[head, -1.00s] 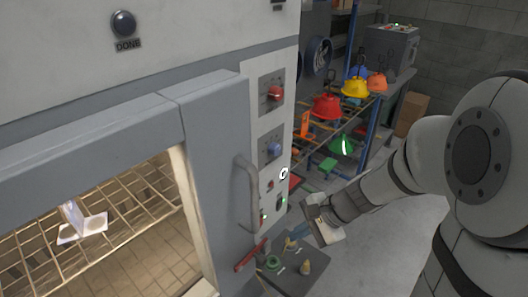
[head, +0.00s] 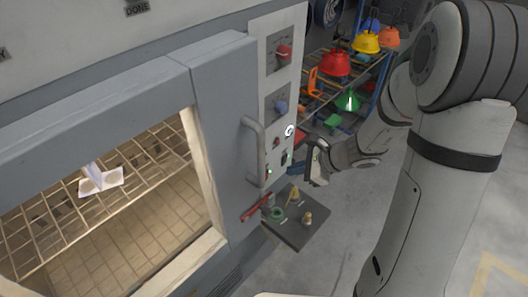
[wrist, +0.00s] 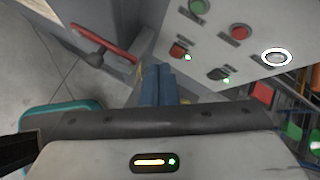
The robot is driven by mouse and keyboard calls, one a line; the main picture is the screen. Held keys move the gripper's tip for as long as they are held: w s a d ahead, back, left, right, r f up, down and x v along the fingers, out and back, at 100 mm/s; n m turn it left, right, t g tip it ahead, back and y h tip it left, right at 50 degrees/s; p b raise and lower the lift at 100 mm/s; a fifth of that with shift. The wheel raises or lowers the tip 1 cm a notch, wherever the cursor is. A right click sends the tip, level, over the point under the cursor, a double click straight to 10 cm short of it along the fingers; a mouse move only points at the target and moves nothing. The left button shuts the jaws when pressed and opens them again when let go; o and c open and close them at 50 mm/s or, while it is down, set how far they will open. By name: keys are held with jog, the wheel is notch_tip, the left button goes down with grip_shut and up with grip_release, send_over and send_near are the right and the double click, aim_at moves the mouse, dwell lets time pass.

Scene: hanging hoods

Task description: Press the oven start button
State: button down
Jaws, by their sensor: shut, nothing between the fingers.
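The oven's control panel (head: 262,98) stands right of the oven door. In the wrist view its lower part shows a green button (wrist: 198,6), a red button (wrist: 238,32), a red switch (wrist: 178,50) and a dark switch (wrist: 220,73) with a green light. A white-ringed round part (wrist: 277,57) is to their right. I cannot read any label, so which is the start button is unclear. My gripper (wrist: 158,85) is shut and empty, its blue fingers pointing toward the panel's lower area. In the head view my gripper (head: 298,166) is just right of the panel's lower edge; contact cannot be told.
The oven door handle (head: 252,150) sticks out left of the buttons. A red bar (head: 256,207) and a small shelf (head: 302,228) with small items are below. A rack with colored hoods (head: 337,63) stands behind. Grey floor is open at lower right.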

jog(key=w+a, duration=0.4)
jog(key=a, duration=0.1)
jog(key=shift+w+a, duration=0.2)
jog(key=shift+a, duration=0.15)
jog(key=shift+a, duration=0.1)
dwell(1.8)
jog(key=shift+w+a, duration=0.25)
jog(key=shift+w+a, duration=0.2)
jog(key=shift+a, duration=0.05)
dwell(0.8)
jog(key=shift+s+d+b, duration=0.45)
jog(key=shift+d, duration=0.15)
